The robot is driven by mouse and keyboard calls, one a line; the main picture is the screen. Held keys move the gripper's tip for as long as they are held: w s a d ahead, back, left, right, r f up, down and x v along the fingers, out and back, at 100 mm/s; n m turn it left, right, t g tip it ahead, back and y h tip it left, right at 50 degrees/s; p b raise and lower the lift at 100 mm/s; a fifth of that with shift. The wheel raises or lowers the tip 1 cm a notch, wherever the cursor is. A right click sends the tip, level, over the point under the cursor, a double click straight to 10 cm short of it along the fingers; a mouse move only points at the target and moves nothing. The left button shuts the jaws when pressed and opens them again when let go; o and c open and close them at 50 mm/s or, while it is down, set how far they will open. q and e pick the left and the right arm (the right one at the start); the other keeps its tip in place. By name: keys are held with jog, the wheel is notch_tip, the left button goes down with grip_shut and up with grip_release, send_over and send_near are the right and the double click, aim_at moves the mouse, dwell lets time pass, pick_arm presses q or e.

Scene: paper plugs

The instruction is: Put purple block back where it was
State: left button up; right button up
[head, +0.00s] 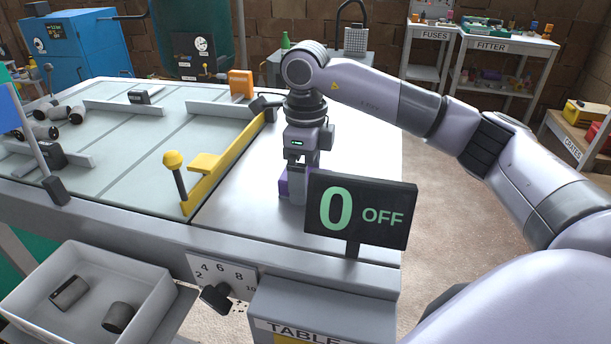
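The purple block (284,184) stands on the bare metal right part of the table (235,185), just behind the black sign. My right gripper (298,188) points straight down at the block. A grey finger covers part of the block, and purple shows to its left. The lower right of the gripper is hidden by the sign. I cannot tell whether the fingers are closed on the block or only around it. My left gripper is not in view.
A black sign reading "0 OFF" (385,213) stands at the table's front edge. A yellow fence (225,163) and a yellow-knobbed lever (174,162) stand left of the block. A white bin (135,262) with dark plugs sits at front left. Several plugs (68,113) lie at far left.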

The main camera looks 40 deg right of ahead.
notch_tip(320, 180, up, 11)
jog(key=p, duration=0.1)
jog(key=shift+r, duration=0.15)
dwell(0.7)
